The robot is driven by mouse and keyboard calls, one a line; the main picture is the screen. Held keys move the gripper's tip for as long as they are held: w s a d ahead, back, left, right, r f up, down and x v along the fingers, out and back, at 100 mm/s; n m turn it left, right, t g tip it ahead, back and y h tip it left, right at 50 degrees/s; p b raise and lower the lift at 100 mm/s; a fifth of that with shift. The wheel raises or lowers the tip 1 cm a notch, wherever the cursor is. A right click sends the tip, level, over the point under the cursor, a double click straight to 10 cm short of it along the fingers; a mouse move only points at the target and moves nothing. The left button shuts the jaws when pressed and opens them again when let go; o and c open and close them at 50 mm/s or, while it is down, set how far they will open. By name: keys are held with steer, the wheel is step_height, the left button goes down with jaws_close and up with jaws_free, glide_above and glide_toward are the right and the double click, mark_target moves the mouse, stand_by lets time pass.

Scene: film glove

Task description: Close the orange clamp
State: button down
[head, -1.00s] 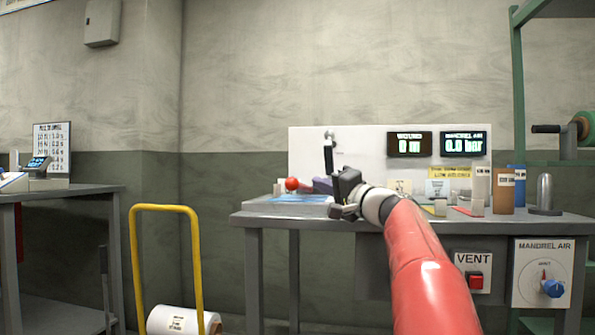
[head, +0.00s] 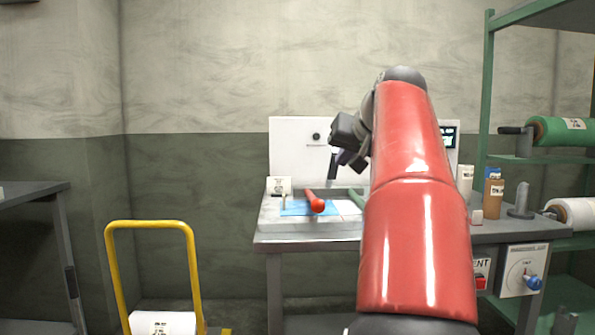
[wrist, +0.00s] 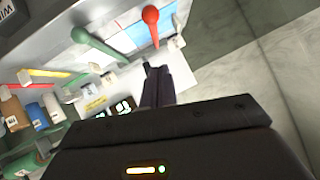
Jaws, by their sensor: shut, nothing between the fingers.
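The orange-red clamp handle (head: 313,197), a lever with a ball end, lies over the blue sheet (head: 295,208) on the bench's left part. In the wrist view this handle (wrist: 152,25) is at the top, its ball towards me. My gripper (head: 337,165) is shut and empty, above and slightly right of the handle, apart from it in the head view. In the wrist view my gripper's fingers (wrist: 153,72) point up the picture, below the ball. A green handle (wrist: 95,45) with a ball end lies left of the orange-red one there. The clamp's base is unclear.
A white panel (head: 290,145) stands behind the bench (head: 300,238). My red arm hides the bench's middle. Bottles (head: 493,192) and a metal post (head: 521,200) stand at the right. A green rack (head: 487,110) is at far right, a yellow trolley (head: 150,224) at left.

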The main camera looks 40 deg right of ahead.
steer(key=b, duration=0.1)
glide_above(322, 210)
steer(key=s, duration=0.1)
step_height(322, 210, down, 9)
steer(key=shift+s+a, duration=0.1)
steer(key=shift+f, duration=0.15)
step_height(322, 210, down, 3)
steer(key=b, duration=0.5)
steer(key=shift+s+a+h, duration=0.15)
steer(key=shift+h, duration=0.15)
steer(key=f+t+b, duration=0.1)
steer(key=b, duration=0.2)
steer(key=shift+s+a+f, duration=0.1)
steer(key=shift+s+f, duration=0.05)
steer(key=shift+s, duration=0.05)
